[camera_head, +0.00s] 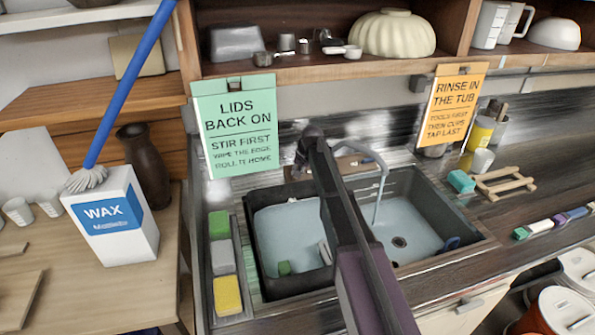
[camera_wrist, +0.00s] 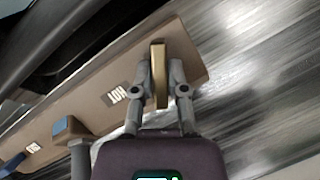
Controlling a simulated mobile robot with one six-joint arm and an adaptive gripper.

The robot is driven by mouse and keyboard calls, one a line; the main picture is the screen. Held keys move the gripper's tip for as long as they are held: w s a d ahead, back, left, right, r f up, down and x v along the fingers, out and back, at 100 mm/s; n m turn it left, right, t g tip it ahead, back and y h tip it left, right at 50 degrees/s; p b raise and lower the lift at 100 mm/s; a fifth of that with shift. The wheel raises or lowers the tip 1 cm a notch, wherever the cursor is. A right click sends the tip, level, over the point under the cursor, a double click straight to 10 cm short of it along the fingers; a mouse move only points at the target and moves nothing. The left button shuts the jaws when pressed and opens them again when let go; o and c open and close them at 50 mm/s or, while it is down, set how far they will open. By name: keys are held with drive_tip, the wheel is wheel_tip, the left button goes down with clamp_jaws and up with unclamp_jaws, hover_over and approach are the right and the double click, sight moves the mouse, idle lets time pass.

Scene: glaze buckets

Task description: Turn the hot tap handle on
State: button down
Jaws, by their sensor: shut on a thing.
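In the wrist view, the hot tap handle (camera_wrist: 158,78) is a tan, bar-shaped lever on a brown plate (camera_wrist: 190,45), beside a white "HOT" label (camera_wrist: 117,95). My gripper (camera_wrist: 160,72) is shut on this handle, with one finger on each side. In the head view, my gripper (camera_head: 298,170) reaches over the sink (camera_head: 268,290) to its back edge; my arm hides most of the handle there. The grey curved tap spout (camera_head: 380,165) stands over the right basin, and a thin stream of water falls from it.
A blue-topped block (camera_wrist: 68,128) sits further along the brown plate. Green (camera_head: 235,125) and orange (camera_head: 455,105) signs hang behind the sink. Sponges (camera_head: 223,258) line its left edge. A wax box (camera_head: 112,217) with a blue-handled brush stands left. The shelf (camera_head: 300,70) overhangs the back.

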drive_tip(key=shift+s+n+h, duration=0.15)
drive_tip(key=shift+n+h, duration=0.25)
drive_tip(key=shift+n, duration=0.4)
drive_tip(key=c, duration=0.7)
unclamp_jaws()
drive_tip(key=shift+o, duration=0.2)
drive_tip(key=shift+m, duration=0.3)
